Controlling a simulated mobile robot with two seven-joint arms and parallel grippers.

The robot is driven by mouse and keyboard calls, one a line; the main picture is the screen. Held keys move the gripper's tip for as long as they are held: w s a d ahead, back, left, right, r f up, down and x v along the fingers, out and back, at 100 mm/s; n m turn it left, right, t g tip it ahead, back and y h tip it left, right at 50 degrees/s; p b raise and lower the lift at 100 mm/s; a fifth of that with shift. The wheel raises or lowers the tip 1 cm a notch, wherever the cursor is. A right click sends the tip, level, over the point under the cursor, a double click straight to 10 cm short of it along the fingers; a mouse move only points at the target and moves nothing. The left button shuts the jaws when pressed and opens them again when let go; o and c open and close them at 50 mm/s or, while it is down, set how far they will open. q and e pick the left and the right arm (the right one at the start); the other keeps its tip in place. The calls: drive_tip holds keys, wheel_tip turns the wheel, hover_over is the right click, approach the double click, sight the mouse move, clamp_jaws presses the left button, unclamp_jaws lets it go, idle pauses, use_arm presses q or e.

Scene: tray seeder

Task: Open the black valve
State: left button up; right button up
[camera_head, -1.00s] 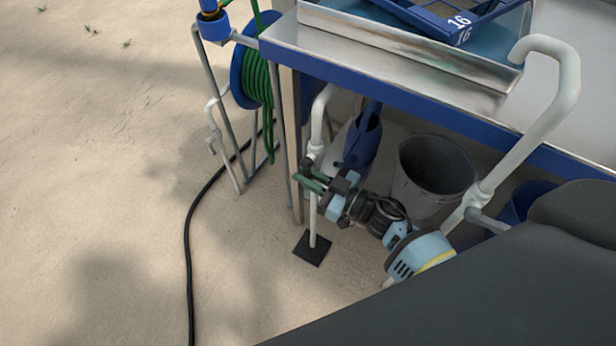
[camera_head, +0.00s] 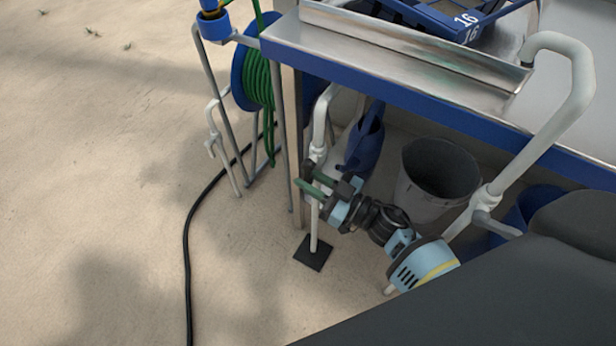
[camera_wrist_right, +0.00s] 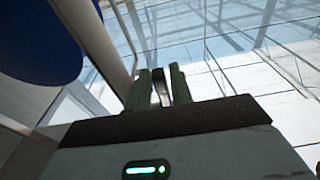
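The black valve (camera_head: 315,154) sits on a white upright pipe (camera_head: 319,125) by the table leg; it is small and partly hidden by my right gripper. My right gripper (camera_head: 308,178) is at the valve, with two green fingers apart. In the right wrist view, a dark lever-like piece (camera_wrist_right: 160,88) stands between the fingers of the right gripper (camera_wrist_right: 161,76), with narrow gaps beside it. I cannot tell whether a finger touches it. My left gripper is in neither view.
A metal table with a blue edge (camera_head: 400,88) overhangs the valve area. A blue watering can (camera_head: 366,142) and a grey bucket (camera_head: 437,180) stand under it. A green hose reel (camera_head: 258,90) is at left, with a black hose (camera_head: 190,235) on open sandy ground.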

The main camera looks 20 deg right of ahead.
sight(312, 182)
drive_tip(key=v, duration=0.6)
drive_tip(key=shift+s+p, duration=0.1)
drive_tip(key=shift+p, duration=0.2)
drive_tip(key=shift+s+d, duration=0.35)
drive_tip(key=shift+s, duration=0.05)
